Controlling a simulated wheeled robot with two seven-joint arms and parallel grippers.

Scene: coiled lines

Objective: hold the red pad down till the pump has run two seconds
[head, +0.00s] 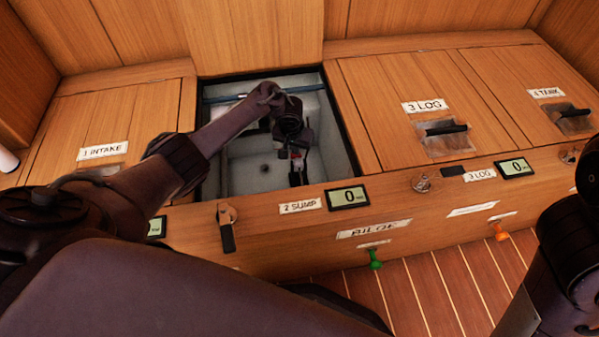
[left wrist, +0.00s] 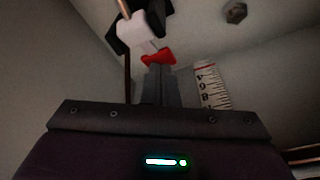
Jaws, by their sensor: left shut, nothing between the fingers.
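The red pad (left wrist: 158,58) is a small red piece beside a white and black fitting (left wrist: 140,32), which I take to be part of the pump, in the left wrist view. My left gripper (left wrist: 160,72) is shut and empty, its fingertips at the pad's near edge and overlapping it in the picture. I cannot tell whether they press it. In the head view my left arm reaches into the open sump bay (head: 240,178), and a bit of red shows below the wrist. The display by the 2 SUMP label (head: 348,197) reads 0. My right gripper is out of view.
The bay's dark rim (head: 345,135) and walls surround my left wrist closely. A white marked scale (left wrist: 211,87) stands right of the fingers. Closed lids (head: 390,85) flank the bay. Green (head: 375,262) and orange (head: 500,232) knobs stick out of the front panel.

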